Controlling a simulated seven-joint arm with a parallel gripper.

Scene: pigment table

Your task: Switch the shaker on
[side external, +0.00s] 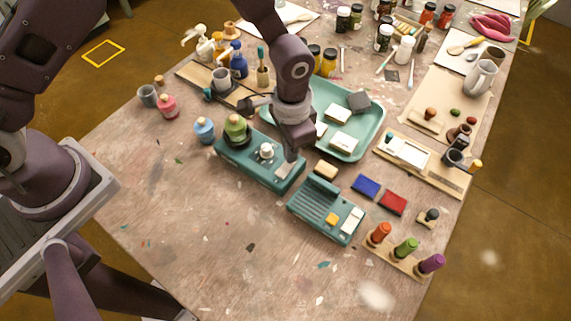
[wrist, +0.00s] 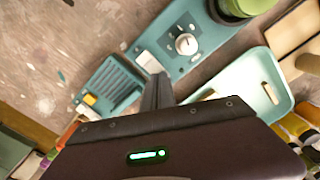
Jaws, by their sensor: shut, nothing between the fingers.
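A teal device that looks like the shaker (side external: 250,170) stands mid-table with a green bottle (side external: 237,130) on its left end. It has a white knob (side external: 266,152) and a pale flat switch (side external: 284,171) at its right end. In the wrist view the knob (wrist: 186,44) and the pale switch (wrist: 148,62) show clearly. My gripper (side external: 291,157) is shut and empty, pointing down over the switch end. In the wrist view its fingertips (wrist: 157,78) are right beside the switch; I cannot tell whether they touch it. The switch's position is unclear.
A teal tray (side external: 375,130) with blocks lies behind my gripper. A blue bottle (side external: 204,129) stands left. The front table is clear.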

